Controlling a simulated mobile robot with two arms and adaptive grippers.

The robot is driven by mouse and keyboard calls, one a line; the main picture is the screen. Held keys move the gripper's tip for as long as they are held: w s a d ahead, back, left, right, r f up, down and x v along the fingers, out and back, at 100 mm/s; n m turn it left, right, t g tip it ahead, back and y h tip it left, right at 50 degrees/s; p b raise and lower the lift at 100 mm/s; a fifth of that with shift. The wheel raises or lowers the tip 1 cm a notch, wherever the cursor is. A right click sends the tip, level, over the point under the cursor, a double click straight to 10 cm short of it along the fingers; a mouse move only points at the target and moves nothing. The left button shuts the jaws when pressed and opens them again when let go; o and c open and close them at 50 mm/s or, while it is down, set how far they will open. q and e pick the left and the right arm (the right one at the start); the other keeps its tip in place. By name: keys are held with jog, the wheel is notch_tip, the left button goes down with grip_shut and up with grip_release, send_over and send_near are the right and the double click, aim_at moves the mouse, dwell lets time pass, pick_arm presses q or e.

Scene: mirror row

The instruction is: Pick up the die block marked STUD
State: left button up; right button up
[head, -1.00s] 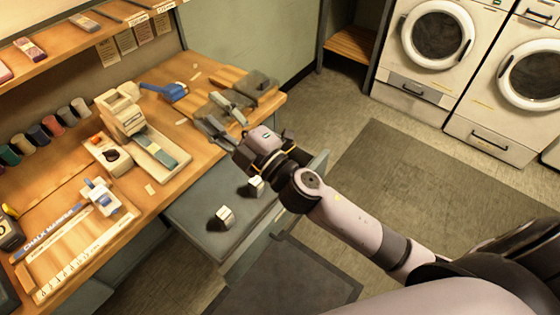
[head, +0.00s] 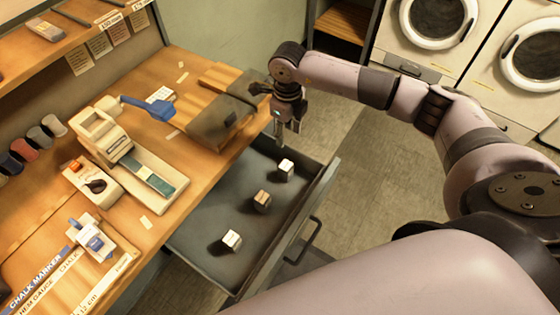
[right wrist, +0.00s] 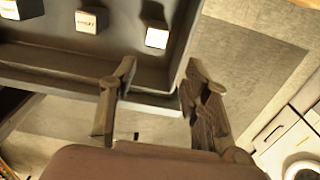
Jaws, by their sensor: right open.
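Three small die blocks stand apart in an open grey drawer (head: 205,262). In the head view they are a pale block (head: 286,170) at the far end, a browner block (head: 262,200) in the middle and a white block (head: 232,240) nearest. Markings are too small to read there. My right gripper (head: 288,137) is open and empty, pointing down above the drawer's far end, beyond the pale block. In the right wrist view its fingers (right wrist: 160,95) are apart, and three blocks show beyond them. The middle one (right wrist: 87,20) bears dark lettering I cannot read. My left gripper is not in view.
The drawer's front panel and handle (head: 303,240) stand out over the floor. The wooden bench (head: 188,190) beside it holds a label-press-like device (head: 105,130), a grey pouch (head: 220,120) and a ruler. Washing machines (head: 435,25) stand at the back.

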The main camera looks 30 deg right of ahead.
aim_at(286, 165)
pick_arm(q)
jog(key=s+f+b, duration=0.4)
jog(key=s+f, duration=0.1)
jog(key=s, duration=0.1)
pick_arm(e)
jog(key=f, duration=0.3)
jog(key=s+f, duration=0.1)
jog(key=f, duration=0.2)
jog(key=shift+s+a, duration=0.1)
notch_tip(286, 165, down, 4)
jog(key=shift+b, duration=1.25)
jog(key=shift+f+b, duration=0.55)
jog(key=shift+f, duration=0.45)
jog(key=shift+f+b, duration=0.3)
jog(key=f+b, duration=0.1)
jog(key=f, duration=0.1)
jog(key=f+b, duration=0.1)
jog(key=shift+w+f+b, duration=0.2)
jog(key=shift+f+b, duration=0.15)
jog(key=shift+f, duration=0.35)
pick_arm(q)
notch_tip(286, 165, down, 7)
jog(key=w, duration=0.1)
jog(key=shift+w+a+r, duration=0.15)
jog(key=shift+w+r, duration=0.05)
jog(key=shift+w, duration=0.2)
